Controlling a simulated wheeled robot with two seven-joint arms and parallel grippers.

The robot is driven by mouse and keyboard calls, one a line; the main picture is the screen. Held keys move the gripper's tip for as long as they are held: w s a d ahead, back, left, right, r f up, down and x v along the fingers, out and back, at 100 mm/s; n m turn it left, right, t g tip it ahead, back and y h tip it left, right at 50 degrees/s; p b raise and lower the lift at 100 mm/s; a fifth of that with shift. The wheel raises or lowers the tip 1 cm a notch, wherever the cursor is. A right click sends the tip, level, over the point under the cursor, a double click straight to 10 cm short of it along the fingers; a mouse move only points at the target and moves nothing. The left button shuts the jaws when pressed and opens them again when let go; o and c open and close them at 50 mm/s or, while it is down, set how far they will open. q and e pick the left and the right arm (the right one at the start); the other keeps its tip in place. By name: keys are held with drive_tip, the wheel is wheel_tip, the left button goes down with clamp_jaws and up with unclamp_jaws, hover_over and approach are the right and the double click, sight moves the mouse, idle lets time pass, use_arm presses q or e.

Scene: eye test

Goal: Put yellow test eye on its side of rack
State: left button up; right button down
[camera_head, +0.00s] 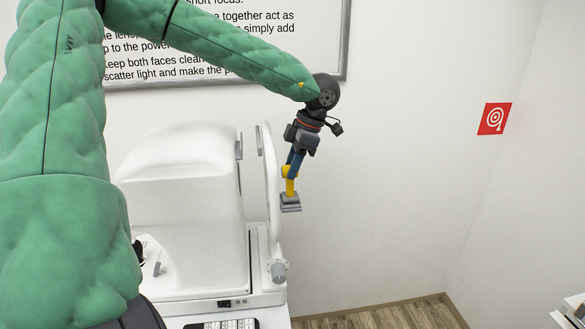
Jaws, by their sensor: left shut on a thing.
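My left gripper (293,166) is at the end of the green-sleeved arm that reaches across from the left. It points down and is shut on a small yellow piece with a grey block at its lower end, which I take to be the yellow test eye (290,187). It hangs in the air, just right of the white eye-test machine in the picture. The gripper's fingers hide the top of the piece. I cannot make out a rack in this view. My right gripper is not in view.
The white machine (192,180) stands on a white table, with its upright frame (271,190) close beside my left gripper. A dark keypad (222,324) lies at the front. A pale object's corner (568,312) shows bottom right.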

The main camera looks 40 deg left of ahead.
use_arm(q)
drive_tip(key=shift+r, duration=1.45)
